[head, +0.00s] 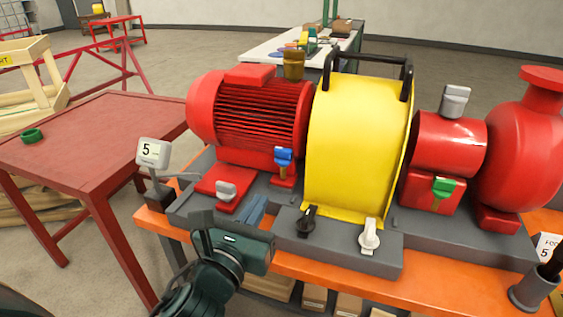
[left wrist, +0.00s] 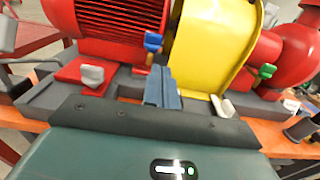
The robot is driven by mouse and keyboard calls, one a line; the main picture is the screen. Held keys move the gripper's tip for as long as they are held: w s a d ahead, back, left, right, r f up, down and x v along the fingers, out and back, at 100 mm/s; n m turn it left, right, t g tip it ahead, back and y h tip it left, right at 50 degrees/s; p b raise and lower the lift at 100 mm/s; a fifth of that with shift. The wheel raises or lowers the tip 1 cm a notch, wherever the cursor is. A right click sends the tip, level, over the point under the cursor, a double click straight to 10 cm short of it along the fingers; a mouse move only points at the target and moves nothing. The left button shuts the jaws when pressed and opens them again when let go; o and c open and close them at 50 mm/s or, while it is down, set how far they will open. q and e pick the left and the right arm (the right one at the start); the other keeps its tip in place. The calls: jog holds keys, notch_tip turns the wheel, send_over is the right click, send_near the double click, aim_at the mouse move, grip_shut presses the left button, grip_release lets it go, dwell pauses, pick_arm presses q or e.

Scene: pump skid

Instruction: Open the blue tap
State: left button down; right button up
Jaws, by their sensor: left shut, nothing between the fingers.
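The blue tap (head: 283,156) is on the pump skid, in front of the red motor and left of the yellow guard. Its blue handle sits on top of a short stem above a small red block. It also shows in the left wrist view (left wrist: 153,41), just beyond my fingertips. My left gripper (head: 262,199) is shut and empty, low in front of the tap and apart from it in the head view. Its blue-grey fingers (left wrist: 160,72) point toward the tap in the left wrist view. My right gripper is not in view.
The red motor (head: 262,112) and yellow guard (head: 350,145) flank the tap. A grey knob (head: 226,191), black knob (head: 307,219), white knob (head: 369,236) and green tap (head: 443,187) are nearby. The red table (head: 90,145) is mostly clear.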

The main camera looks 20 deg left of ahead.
aim_at(288, 155)
pick_arm(q)
jog(key=w, duration=0.9)
jog(key=w+p, duration=0.1)
jog(key=w, duration=0.4)
jog(key=shift+d, duration=0.25)
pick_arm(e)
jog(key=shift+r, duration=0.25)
pick_arm(q)
jog(key=shift+y, duration=0.3)
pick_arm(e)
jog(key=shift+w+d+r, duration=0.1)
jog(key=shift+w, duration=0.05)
